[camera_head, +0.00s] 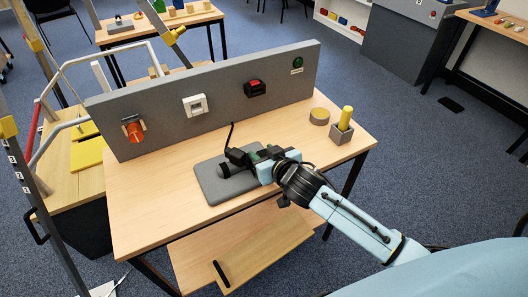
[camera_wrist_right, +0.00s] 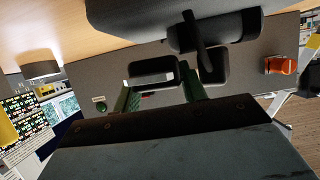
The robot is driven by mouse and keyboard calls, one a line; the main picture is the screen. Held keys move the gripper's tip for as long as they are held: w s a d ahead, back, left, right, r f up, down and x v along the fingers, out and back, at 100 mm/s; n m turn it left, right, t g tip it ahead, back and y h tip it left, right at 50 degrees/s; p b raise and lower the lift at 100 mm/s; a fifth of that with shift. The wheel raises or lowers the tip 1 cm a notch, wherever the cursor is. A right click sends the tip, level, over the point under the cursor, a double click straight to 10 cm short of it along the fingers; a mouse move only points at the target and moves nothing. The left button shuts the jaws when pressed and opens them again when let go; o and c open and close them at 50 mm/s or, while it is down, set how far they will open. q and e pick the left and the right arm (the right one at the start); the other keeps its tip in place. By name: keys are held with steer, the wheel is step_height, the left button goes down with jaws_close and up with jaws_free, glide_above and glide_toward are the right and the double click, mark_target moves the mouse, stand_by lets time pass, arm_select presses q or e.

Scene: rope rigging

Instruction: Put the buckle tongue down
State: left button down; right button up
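A flat grey pad (camera_head: 212,184) lies on the wooden table. A small black piece (camera_head: 225,171), possibly the buckle part, rests at its left half. My right gripper (camera_head: 238,159) is low over the pad, close beside that piece. A thin dark strip curves up near the fingertips. In the right wrist view, the green-lined fingers (camera_wrist_right: 163,88) stand apart, with the grey panel visible between them. A dark rounded piece (camera_wrist_right: 240,32) and a thin black strip (camera_wrist_right: 197,35) are just past them. I cannot make out a separate buckle tongue. My left gripper is not in view.
A grey upright panel (camera_head: 160,125) crosses the table's back, with an orange knob (camera_head: 133,129), a white switch (camera_head: 195,105), a red-and-black switch (camera_head: 255,88) and a green button (camera_head: 297,64). The table's front left is clear.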

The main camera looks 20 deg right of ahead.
steer(key=shift+o, duration=0.4)
steer(key=shift+r, duration=0.15)
steer(key=shift+r, duration=0.3)
steer(key=a+p+v, duration=0.1)
steer(key=p+v, duration=0.1)
steer(key=v, duration=1)
steer(key=shift+d, duration=0.45)
